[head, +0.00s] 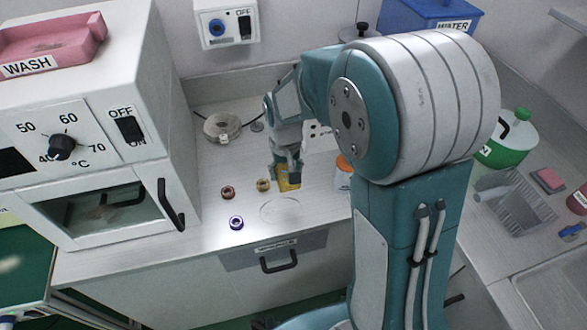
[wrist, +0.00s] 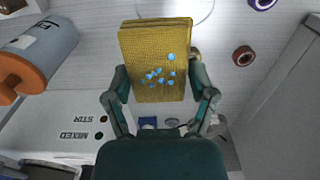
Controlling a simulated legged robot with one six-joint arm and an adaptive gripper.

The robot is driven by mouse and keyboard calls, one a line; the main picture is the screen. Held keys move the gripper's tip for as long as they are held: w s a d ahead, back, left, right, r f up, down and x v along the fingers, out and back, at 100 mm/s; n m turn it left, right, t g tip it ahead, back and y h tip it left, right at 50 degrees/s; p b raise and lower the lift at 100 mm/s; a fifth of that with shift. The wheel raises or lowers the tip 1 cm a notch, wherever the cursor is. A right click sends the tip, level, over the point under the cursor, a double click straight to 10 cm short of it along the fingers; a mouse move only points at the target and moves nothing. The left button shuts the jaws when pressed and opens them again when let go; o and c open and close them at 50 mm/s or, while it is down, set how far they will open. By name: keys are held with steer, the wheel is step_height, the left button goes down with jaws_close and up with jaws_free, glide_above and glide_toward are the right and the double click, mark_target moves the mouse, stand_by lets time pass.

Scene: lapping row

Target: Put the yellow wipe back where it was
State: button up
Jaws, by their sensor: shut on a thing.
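The yellow wipe (wrist: 150,45) is a folded, textured pad with several light-blue spots; it also shows in the head view (head: 288,183). My gripper (wrist: 160,88) is shut on it, with one finger at each side edge. In the head view my gripper (head: 286,163) points down over the bench, with the wipe under its fingers. I cannot tell whether the wipe touches the bench. A thin circle outline (head: 280,211) is on the bench just in front of the wipe, and part of it shows beyond the wipe in the wrist view.
A brown ring (head: 228,192), a tan ring (head: 263,185) and a purple ring (head: 236,222) lie left of the wipe. An orange-capped bottle (head: 343,178) is close on the right. A white oven (head: 88,115) stands at left. The bench (head: 205,235) front is clear.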

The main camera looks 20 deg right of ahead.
steer(key=w+d+f, duration=0.1)
steer(key=w+f, duration=0.1)
steer(key=w, duration=0.1)
steer(key=w+d+f, duration=0.2)
steer(key=f, duration=0.1)
steer(key=w+d+f, duration=0.1)
steer(key=w+f, duration=0.1)
steer(key=w, duration=0.1)
steer(key=shift+w+d+f, duration=0.15)
steer(key=shift+w, duration=0.2)
steer(key=shift+w+a+f, duration=0.2)
steer(key=shift+w+f, duration=0.15)
steer(key=shift+f, duration=0.05)
steer(key=f, duration=0.3)
steer(key=shift+d+f, duration=0.1)
steer(key=shift+d, duration=0.1)
steer(key=shift+w+d, duration=0.1)
steer(key=shift+d, duration=0.05)
steer(key=o, duration=1)
steer(key=shift+a, duration=0.2)
